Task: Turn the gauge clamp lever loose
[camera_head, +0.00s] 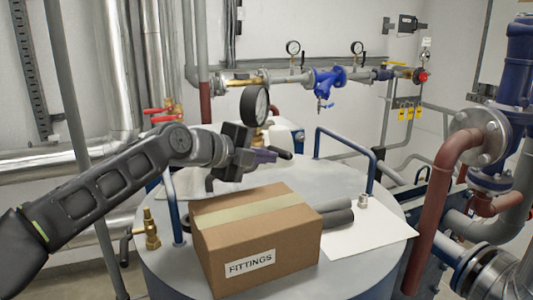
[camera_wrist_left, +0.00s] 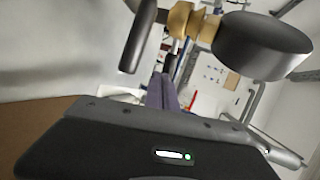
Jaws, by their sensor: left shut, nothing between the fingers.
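The gauge (camera_head: 254,105) stands upright with a black rim, just behind my left gripper in the head view. In the left wrist view its dark round body (camera_wrist_left: 262,45) joins a brass fitting (camera_wrist_left: 185,22). A dark bar-shaped lever (camera_wrist_left: 138,36) stands left of that fitting; its dark end (camera_head: 281,153) seems to show just beyond my fingertips in the head view. My left gripper (camera_head: 264,156) is shut and empty, its purple fingers (camera_wrist_left: 162,90) together and pointing toward the fitting. I cannot tell whether the fingers touch the lever. My right gripper is not in view.
A cardboard box (camera_head: 256,240) marked FITTINGS sits on the grey tank top (camera_head: 350,270), below my left gripper. Blue rails (camera_head: 345,145) rise from the tank. A white container (camera_head: 284,136) stands behind.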

